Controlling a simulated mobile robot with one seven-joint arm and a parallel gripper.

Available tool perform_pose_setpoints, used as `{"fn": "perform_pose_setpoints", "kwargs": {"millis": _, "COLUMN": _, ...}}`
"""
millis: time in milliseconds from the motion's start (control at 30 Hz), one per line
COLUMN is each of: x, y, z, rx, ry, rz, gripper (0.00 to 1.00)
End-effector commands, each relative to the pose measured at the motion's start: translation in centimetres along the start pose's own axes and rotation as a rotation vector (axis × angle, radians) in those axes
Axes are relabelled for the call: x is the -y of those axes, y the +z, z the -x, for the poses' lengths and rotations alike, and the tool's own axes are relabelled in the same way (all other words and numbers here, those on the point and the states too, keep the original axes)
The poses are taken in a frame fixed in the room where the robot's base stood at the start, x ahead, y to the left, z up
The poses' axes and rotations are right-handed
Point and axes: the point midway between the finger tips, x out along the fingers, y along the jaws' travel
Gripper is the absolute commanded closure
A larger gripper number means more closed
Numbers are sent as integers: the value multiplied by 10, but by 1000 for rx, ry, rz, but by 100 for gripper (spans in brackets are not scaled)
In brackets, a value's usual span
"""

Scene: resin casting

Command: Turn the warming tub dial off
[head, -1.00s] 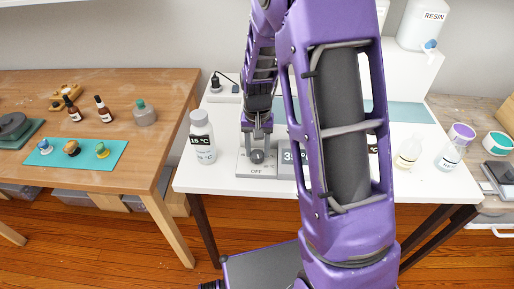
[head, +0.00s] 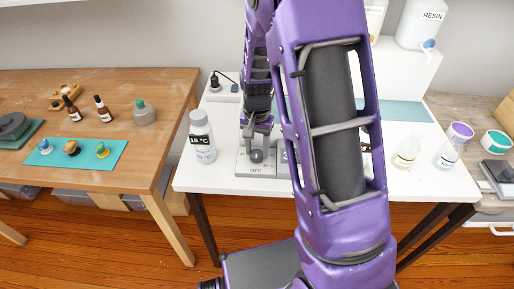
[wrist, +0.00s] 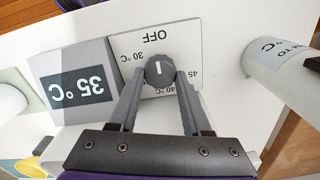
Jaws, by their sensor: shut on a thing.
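The dial (head: 256,156) is a dark round knob on a pale panel (head: 243,168) marked OFF on the white table. In the wrist view the dial (wrist: 160,70) has a white line pointing towards the OFF mark, with 30, 40 and 45 °C marks around it. My gripper (head: 256,147) reaches down to the dial from behind. In the wrist view my gripper (wrist: 160,76) has one finger on each side of the dial, shut on it. The grey display (wrist: 75,90) beside the panel reads 35 °C; my arm mostly hides it in the head view.
A power socket (head: 222,92) is behind. A wooden table (head: 160,90) is at the left, with a floor gap between.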

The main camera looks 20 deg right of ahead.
Motion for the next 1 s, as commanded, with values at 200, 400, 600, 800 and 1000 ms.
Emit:
{"fn": "perform_pose_setpoints", "kwargs": {"millis": 200, "x": 0, "y": 0, "z": 0, "rx": 0, "ry": 0, "rz": -2, "gripper": 25}}
{"fn": "perform_pose_setpoints", "kwargs": {"millis": 400, "x": 0, "y": 0, "z": 0, "rx": 0, "ry": 0, "rz": 0, "gripper": 22}}
{"fn": "perform_pose_setpoints", "kwargs": {"millis": 600, "x": 0, "y": 0, "z": 6, "rx": -1, "ry": -1, "rz": 0, "gripper": 22}}
{"fn": "perform_pose_setpoints", "kwargs": {"millis": 800, "x": 1, "y": -1, "z": 42, "rx": -4, "ry": -5, "rz": 1, "gripper": 22}}
{"fn": "perform_pose_setpoints", "kwargs": {"millis": 1000, "x": 1, "y": -1, "z": 92, "rx": -5, "ry": -4, "rz": 0, "gripper": 22}}
